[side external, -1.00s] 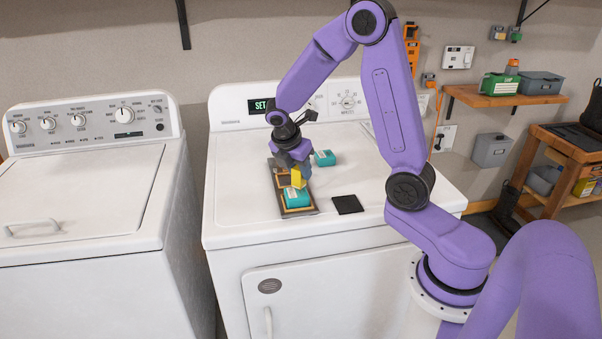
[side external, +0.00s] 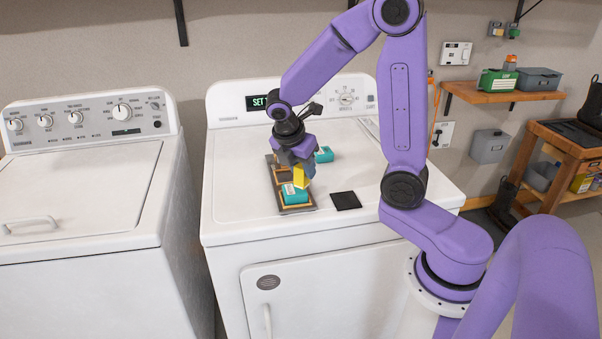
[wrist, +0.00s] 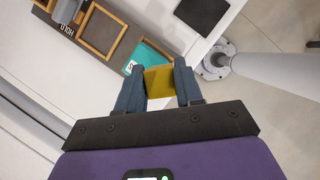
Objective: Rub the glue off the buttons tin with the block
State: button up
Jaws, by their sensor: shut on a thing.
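My gripper (side external: 301,170) is shut on a yellow block (side external: 301,178), which also shows between the fingers in the wrist view (wrist: 158,82). A teal tin (side external: 295,197) with a pale label sits at the near end of a dark tray (side external: 298,210) with tan-framed sections. The block is just above or against this tin; I cannot tell whether they touch. The wrist view shows the tin (wrist: 150,53) partly hidden by the block and a finger. A second teal tin (side external: 324,155) stands behind and right of the gripper. The labels are unreadable, and I cannot make out the glue.
The tray lies on a white dryer top (side external: 235,190). A black square pad (side external: 345,201) lies right of the tray. In the wrist view, one tray section is marked "HOLD" (wrist: 68,31). The dryer's control panel (side external: 290,98) rises behind; the top left of the tray is clear.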

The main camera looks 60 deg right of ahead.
jog(key=shift+r, duration=2.6)
